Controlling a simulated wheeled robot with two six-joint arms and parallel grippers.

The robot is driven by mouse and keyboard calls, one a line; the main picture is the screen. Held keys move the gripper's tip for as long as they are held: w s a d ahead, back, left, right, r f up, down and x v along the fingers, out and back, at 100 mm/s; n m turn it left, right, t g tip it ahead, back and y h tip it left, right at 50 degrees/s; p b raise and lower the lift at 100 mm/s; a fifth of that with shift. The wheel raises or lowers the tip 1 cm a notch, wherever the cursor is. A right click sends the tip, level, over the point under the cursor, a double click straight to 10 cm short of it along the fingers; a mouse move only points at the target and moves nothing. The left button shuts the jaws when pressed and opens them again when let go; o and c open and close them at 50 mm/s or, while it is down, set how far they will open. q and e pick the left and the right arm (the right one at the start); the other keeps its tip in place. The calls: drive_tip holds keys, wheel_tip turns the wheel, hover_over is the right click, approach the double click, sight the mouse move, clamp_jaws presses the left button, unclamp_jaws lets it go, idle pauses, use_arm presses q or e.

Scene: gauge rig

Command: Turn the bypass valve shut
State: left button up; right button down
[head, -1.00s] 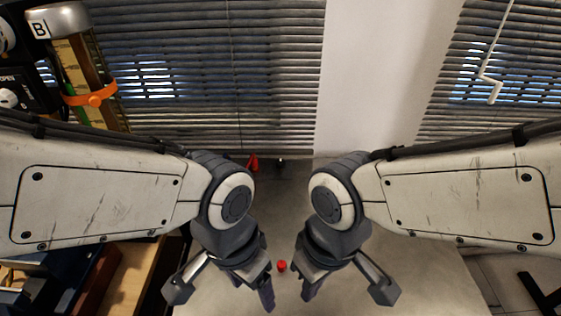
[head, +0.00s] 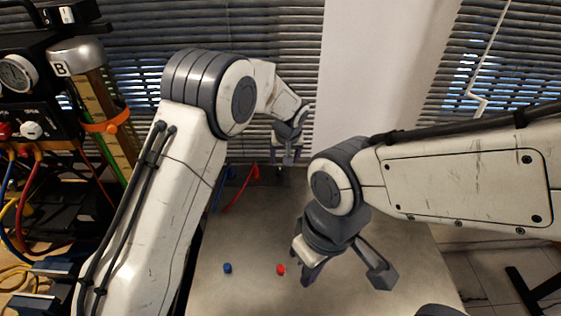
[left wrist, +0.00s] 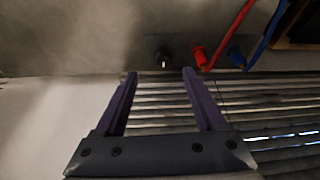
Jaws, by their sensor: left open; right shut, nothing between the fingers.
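On the left of the head view, a dark panel carries a white knob (head: 31,130) and a red knob (head: 5,131), with a round gauge (head: 17,74) above them. I cannot read which control is the bypass valve. My left gripper (head: 287,160) is raised and far off, in front of the blinds and right of the panel. In the left wrist view it (left wrist: 159,75) is open and empty. My right gripper (head: 308,277) points down over the grey bench, beside a small red piece (head: 281,269). It is shut and empty.
A clear column marked B (head: 96,100) with an orange clamp stands beside the panel. Red (left wrist: 230,35) and blue (left wrist: 265,35) hoses run near a dark fitting (left wrist: 163,58). A small blue piece (head: 227,267) lies on the grey bench (head: 250,235), otherwise mostly clear.

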sight(280, 170)
use_arm(q)
drive_tip(key=shift+n, duration=0.4)
drive_tip(key=w+f+p, duration=0.1)
drive_tip(key=w+f, duration=0.1)
drive_tip(key=f, duration=0.1)
drive_tip(key=w+a+f+p, duration=0.1)
drive_tip(key=w+f, duration=0.1)
drive_tip(key=f, duration=0.1)
drive_tip(key=w+f+p, duration=0.1)
drive_tip(key=w+f, duration=0.1)
drive_tip(key=f, duration=0.2)
drive_tip(key=shift+w+a, duration=0.2)
drive_tip(key=shift+w, duration=0.2)
drive_tip(key=shift+p+x, duration=0.35)
drive_tip(key=shift+x, duration=0.5)
clamp_jaws()
